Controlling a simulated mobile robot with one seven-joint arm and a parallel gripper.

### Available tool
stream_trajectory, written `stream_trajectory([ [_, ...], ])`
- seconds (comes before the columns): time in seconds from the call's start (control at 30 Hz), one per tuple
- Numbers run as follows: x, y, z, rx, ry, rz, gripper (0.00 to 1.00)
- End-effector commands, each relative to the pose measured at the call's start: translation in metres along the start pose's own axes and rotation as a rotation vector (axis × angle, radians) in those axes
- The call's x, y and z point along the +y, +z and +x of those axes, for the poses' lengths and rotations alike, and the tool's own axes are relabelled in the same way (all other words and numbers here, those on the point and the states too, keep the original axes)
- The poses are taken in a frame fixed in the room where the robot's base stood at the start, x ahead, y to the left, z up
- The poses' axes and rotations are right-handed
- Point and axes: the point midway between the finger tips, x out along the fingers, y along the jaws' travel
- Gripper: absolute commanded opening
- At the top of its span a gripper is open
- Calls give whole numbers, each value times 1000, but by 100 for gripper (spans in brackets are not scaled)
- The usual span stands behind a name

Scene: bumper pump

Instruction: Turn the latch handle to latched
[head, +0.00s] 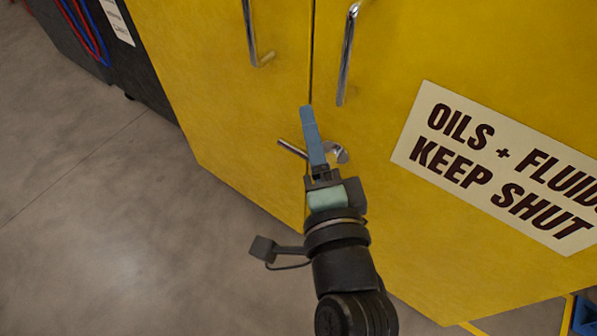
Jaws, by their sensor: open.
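The latch handle (292,149) is a small chrome lever low on the yellow cabinet, near the seam between its two doors. Its thin end points left and slightly up, and its rounded end shows right of my finger. My gripper (307,116) reaches up from below in front of the latch. Its blue fingers are seen edge-on, overlapping as one, and it is open with nothing seen held. The fingers hide the middle of the lever. I cannot tell whether they stand around the lever, touch it, or are only in front of it.
The yellow cabinet doors (230,110) carry two long chrome pulls (347,55) above the latch. A sign (505,165) reading "OILS + FLUIDS KEEP SHUT" is on the right door. A dark unit with red and blue hoses (85,32) stands upper left. Grey floor (110,220) is clear at left.

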Motion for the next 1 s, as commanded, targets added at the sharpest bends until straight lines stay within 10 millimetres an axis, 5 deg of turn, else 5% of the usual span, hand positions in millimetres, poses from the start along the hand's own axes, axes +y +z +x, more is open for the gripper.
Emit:
stream_trajectory([
  [0.03, 47, 8, -6, -7, 33, 64, 51],
  [0.1, 79, 14, -13, -14, 66, 143, 51],
  [0.3, 129, 24, -27, -21, 122, 288, 51],
  [0.57, 137, 26, -17, -23, 130, 319, 51],
  [1.0, 146, 29, 53, -24, 129, 316, 51],
])
